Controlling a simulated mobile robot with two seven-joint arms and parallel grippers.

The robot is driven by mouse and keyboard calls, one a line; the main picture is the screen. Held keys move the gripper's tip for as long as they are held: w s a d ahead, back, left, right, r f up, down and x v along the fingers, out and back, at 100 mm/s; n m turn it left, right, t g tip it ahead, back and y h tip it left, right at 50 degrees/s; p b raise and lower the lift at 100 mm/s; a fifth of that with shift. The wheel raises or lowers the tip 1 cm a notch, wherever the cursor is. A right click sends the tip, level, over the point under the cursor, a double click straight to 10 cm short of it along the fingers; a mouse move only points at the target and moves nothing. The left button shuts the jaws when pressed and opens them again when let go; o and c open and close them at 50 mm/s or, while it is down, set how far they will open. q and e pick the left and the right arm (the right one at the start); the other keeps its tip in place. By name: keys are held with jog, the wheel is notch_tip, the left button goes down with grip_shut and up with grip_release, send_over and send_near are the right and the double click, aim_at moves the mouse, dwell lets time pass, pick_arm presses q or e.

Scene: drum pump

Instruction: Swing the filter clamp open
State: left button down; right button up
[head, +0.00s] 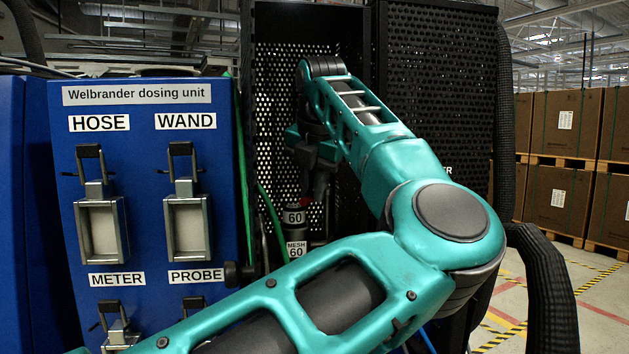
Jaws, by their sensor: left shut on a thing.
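The filter (294,218) is a small dark upright cylinder with white labels reading "60" and "MESH 60". It stands in front of the perforated black panel, left of the picture's middle. My left arm reaches in front of it and bends back at the elbow. My left gripper (318,178) points down at the upper right of the filter. It is shut on a small reddish part there, which looks like the filter clamp (320,186). Most of the clamp is hidden by the gripper and wrist, so its angle cannot be told. My right gripper is not in view.
A blue dosing unit (150,250) with latched holders labelled HOSE, WAND, METER and PROBE stands close on the left. A green hose (271,215) runs beside the filter. Black mesh cabinet panels (440,90) stand behind the arm. Stacked boxes (565,125) stand far right, beyond open floor.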

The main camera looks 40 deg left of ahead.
pick_arm(q)
jog(key=shift+w+d+n, duration=0.15)
jog(key=shift+d+n, duration=0.15)
jog(key=shift+n, duration=0.1)
jog(key=c, duration=1.1)
grip_release()
jog(key=shift+r, duration=0.1)
jog(key=v, duration=1.2)
jog(key=shift+d+r, duration=0.3)
jog(key=shift+r, duration=0.05)
